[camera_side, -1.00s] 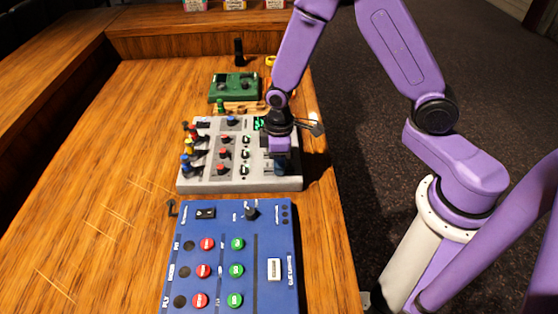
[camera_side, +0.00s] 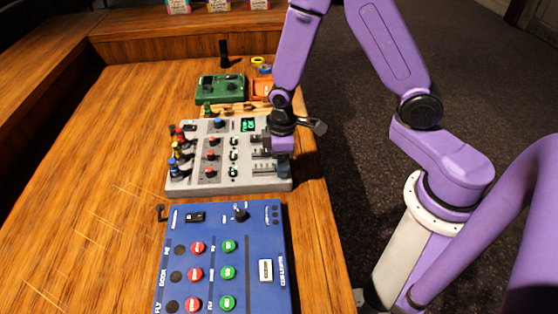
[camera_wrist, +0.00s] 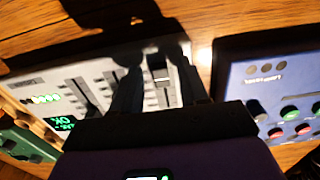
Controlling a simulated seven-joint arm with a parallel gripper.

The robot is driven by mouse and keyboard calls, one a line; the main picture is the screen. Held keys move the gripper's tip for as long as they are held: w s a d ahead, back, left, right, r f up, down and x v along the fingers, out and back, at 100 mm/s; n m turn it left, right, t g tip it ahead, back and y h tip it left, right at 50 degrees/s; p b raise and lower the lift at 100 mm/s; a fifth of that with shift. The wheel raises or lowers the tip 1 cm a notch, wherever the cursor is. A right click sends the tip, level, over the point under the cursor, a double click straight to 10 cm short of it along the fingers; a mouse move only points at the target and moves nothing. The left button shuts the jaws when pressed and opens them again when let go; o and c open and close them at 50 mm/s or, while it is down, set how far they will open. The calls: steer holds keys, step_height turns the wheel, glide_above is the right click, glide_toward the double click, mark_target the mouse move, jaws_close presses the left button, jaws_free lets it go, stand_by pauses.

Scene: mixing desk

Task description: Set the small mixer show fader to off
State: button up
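The small mixer is the grey console (camera_side: 205,178) in the middle of the desk, with coloured knobs on its left and fader slots on its right. My gripper (camera_side: 283,168) is low over its right edge, at the faders. In the wrist view my gripper (camera_wrist: 156,72) points down with its two dark fingers apart. A pale fader cap (camera_wrist: 159,70) shows between them. I cannot tell whether a finger touches it. More fader slots (camera_wrist: 85,95) lie left of the fingers. No label naming the show fader is readable.
A blue panel (camera_side: 190,225) with red and green buttons is in front of the mixer. A green box (camera_side: 220,90) and an orange item (camera_side: 263,88) are behind it. A green-lit display (camera_side: 248,125) is on the mixer. Bare wood (camera_side: 110,160) is at left.

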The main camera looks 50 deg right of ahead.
stand_by(0.3)
step_height(320, 180, up, 17)
steer(key=shift+r, duration=0.2)
stand_by(0.6)
steer(key=s+d+n, duration=0.1)
steer(key=s+n, duration=0.2)
steer(key=s, duration=1.7)
steer(key=shift+s+d+n, duration=0.2)
steer(key=shift+d+n, duration=0.1)
steer(key=shift+d, duration=0.05)
